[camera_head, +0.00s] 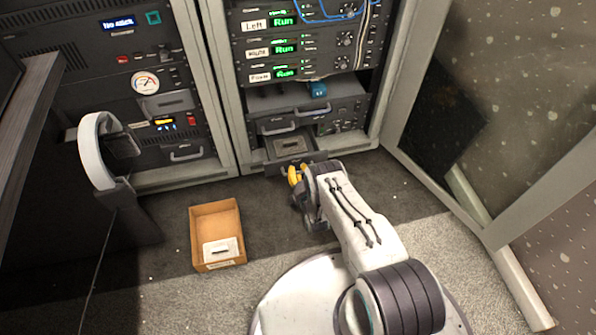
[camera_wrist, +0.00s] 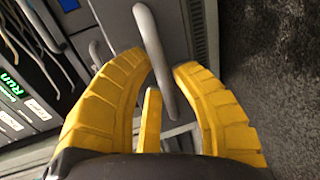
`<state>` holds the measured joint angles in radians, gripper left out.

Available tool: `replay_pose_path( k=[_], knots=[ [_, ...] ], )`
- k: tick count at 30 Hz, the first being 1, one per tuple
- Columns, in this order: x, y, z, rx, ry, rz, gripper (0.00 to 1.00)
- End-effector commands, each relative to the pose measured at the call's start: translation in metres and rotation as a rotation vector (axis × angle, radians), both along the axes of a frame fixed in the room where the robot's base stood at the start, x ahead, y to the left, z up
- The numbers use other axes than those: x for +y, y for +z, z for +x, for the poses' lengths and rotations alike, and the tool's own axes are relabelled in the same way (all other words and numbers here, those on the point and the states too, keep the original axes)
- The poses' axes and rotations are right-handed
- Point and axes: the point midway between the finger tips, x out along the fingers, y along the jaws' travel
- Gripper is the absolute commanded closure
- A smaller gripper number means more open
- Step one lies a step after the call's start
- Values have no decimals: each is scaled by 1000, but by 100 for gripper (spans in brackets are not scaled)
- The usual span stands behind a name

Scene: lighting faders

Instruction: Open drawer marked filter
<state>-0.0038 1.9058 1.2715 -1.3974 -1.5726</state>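A dark drawer (camera_head: 270,166) low in the right-hand rack stands partly pulled out, with a pale flat item (camera_head: 290,146) inside. I cannot read a filter marking on it. My gripper (camera_head: 295,174) is at the drawer's front, low near the floor, and hides part of that front. In the wrist view, my gripper's yellow fingers (camera_wrist: 160,66) are spread, with a grey bar handle (camera_wrist: 153,45) running between their tips. The fingers do not look closed on it.
An open cardboard box (camera_head: 204,218) with a white labelled item (camera_head: 220,250) stands on the carpet to the left. A white curved headband-like thing (camera_head: 92,150) is at far left. A framed panel (camera_head: 480,110) bounds the right. Carpet between box and arm is clear.

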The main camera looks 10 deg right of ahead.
Motion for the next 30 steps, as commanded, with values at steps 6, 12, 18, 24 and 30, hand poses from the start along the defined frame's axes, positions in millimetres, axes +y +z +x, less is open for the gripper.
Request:
replay_pose_path(
  k=[6, 12, 18, 24, 30],
  knots=[
    [0, 0, 0, 0, 0, 0, 98],
    [0, 0, 0, 0, 0, 0, 100],
    [0, 1, -8, 3, 0, 0, 100],
    [0, 3, -41, 5, 0, 0, 100],
    [0, 1, -56, 1, 0, 0, 100]
  ],
)
